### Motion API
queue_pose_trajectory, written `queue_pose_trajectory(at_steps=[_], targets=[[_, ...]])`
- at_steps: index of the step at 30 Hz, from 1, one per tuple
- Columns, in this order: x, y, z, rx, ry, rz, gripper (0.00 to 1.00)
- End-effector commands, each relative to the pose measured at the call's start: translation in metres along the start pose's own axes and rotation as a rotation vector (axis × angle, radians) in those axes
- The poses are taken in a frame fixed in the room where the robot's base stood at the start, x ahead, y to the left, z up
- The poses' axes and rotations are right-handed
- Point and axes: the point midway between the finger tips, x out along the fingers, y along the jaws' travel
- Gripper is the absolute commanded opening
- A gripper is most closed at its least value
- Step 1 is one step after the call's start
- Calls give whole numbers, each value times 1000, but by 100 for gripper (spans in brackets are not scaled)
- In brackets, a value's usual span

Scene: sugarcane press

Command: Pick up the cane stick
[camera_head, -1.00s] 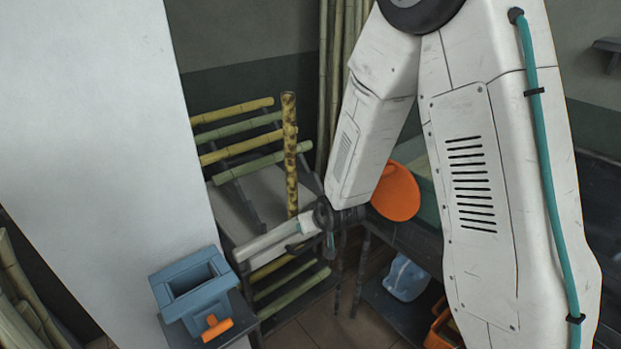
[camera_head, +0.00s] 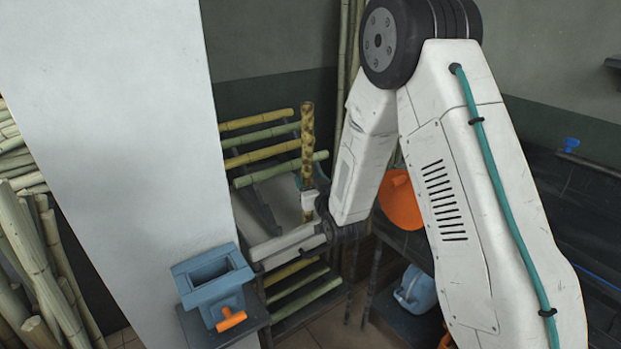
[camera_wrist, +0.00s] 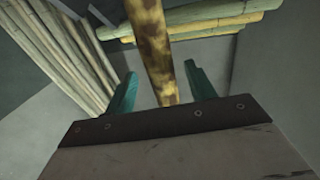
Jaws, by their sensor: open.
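The cane stick (camera_head: 307,140), yellow with dark brown speckles, stands nearly upright in front of a rack of horizontal canes in the head view. In the wrist view the stick (camera_wrist: 148,40) rises from near the edge of my gripper's palm and shows between the two teal fingers. My gripper (camera_wrist: 160,73) is open, with a gap visible on either side of the stick. In the head view my wrist and gripper are small and partly hidden near the stick's lower part. The stick's bottom end is hidden.
A blue hopper (camera_head: 197,292) with an orange handle (camera_head: 231,320) stands on a dark stand at the lower left. The rack (camera_head: 257,118) holds several yellow and green canes. An orange round item (camera_head: 400,203) and a blue jug (camera_head: 415,290) are to the right.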

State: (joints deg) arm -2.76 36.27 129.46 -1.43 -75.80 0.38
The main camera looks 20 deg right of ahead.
Motion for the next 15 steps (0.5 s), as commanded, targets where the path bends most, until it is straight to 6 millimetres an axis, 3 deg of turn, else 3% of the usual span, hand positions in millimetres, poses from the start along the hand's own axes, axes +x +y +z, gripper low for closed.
queue_pose_trajectory(at_steps=[5, 13, 15], targets=[[22, -1, 0, 0, 0, -1, 55], [25, -2, 1, 0, -2, -3, 55], [25, -2, 0, 0, -2, -3, 35]])
